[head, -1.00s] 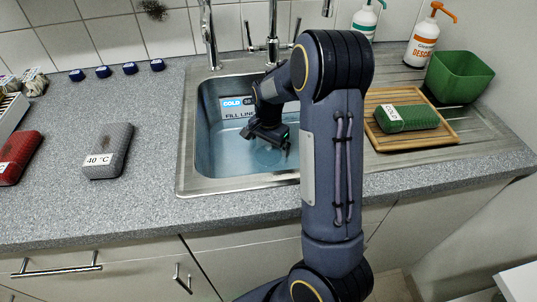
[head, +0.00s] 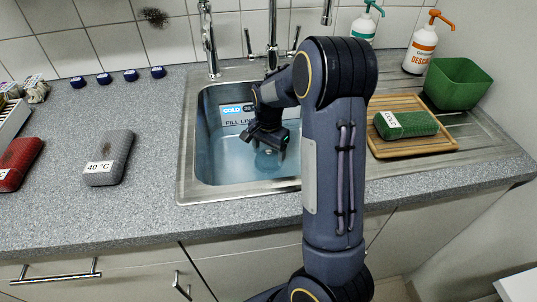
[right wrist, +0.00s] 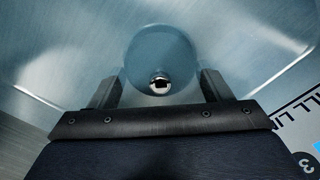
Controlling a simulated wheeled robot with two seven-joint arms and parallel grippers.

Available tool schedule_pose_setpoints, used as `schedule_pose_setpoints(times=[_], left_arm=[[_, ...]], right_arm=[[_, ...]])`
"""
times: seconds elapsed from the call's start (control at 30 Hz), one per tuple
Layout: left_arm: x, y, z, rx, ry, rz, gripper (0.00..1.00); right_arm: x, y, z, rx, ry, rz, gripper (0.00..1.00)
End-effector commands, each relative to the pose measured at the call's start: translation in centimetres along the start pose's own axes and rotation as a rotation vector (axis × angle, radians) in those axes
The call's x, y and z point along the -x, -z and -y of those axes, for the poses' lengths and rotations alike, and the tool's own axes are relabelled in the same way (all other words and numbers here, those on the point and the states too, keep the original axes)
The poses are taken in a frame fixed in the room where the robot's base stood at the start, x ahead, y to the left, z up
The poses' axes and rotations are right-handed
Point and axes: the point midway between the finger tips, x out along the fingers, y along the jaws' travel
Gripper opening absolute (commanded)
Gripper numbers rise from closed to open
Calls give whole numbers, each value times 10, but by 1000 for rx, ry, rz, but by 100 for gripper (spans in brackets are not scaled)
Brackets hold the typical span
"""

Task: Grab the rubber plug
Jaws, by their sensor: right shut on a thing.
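My right gripper (head: 268,140) reaches down into the sink basin (head: 215,172), below the level of the worktop. It is shut on the rubber plug. The plug (right wrist: 160,55) shows in the right wrist view as a round blue-grey disc with a small shiny metal fitting at its near edge, between my two fingers (right wrist: 160,86). In the head view the plug (head: 268,161) is a pale round shape just below the gripper, partly hidden by it. I cannot tell whether it is clear of the basin floor. My left gripper is not in view.
The basin walls stand close around my gripper, with a COLD / FILL LINE label (head: 236,112) on the back wall. A tap (head: 273,45) rises behind.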

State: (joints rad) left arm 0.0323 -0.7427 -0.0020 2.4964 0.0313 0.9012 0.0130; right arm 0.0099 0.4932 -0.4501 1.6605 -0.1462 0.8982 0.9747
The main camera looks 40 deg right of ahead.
Motion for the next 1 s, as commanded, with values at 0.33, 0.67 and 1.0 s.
schedule_pose_setpoints(times=[0.33, 0.67, 1.0], left_arm=[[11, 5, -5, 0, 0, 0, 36], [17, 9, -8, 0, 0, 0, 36], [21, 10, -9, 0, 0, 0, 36]], right_arm=[[65, -28, -25, 3, 7, 0, 49], [101, -74, -71, 3, 5, 1, 49], [115, -99, -95, 2, 2, 0, 49]])
